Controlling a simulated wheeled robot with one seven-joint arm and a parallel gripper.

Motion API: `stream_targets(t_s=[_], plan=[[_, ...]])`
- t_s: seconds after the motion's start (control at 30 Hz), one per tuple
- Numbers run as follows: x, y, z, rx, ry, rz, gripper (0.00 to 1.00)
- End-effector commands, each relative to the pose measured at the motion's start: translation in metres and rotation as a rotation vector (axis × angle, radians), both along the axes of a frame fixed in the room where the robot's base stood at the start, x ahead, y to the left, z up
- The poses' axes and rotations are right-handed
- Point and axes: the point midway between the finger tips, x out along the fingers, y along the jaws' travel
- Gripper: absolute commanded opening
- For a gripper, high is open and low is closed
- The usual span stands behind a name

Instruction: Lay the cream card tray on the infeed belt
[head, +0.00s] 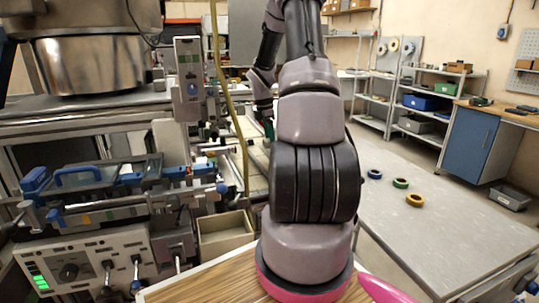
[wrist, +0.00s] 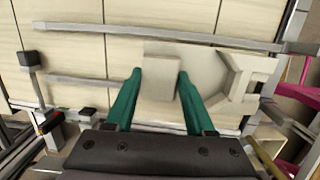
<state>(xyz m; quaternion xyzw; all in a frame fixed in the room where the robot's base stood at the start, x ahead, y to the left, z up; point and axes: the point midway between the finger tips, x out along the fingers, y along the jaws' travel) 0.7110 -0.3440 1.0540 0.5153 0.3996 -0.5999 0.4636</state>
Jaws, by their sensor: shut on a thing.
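In the wrist view my gripper (wrist: 158,80) has its two green fingers on either side of a pale cream block, which I take to be the cream card tray (wrist: 160,78); it is shut on it. Beneath lies a cream panelled surface with dark seams, apparently the infeed belt (wrist: 75,60). I cannot tell whether the tray touches it. In the head view my arm hides most of the gripper and the tray.
In the head view, a machine with blue handles (head: 80,177) and an open cream bin (head: 225,240) are at left. Coloured tape reels (head: 400,183) lie on a grey table.

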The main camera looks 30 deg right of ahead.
Motion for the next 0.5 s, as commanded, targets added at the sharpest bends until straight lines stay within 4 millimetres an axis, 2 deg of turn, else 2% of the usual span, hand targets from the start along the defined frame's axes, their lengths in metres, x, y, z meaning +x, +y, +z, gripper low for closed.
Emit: stream_targets(t_s=[0.03, 0.27, 0.4, 0.5], plan=[[0.0, 0.001, -0.008, 0.002, 0.003, 0.001, 0.0], [0.0, 0.001, -0.026, 0.001, 0.001, 0.001, 0.0], [0.0, 0.001, -0.047, 0.002, 0.002, 0.001, 0.0], [0.0, 0.0, -0.053, 0.0, -0.001, 0.001, 0.0]])
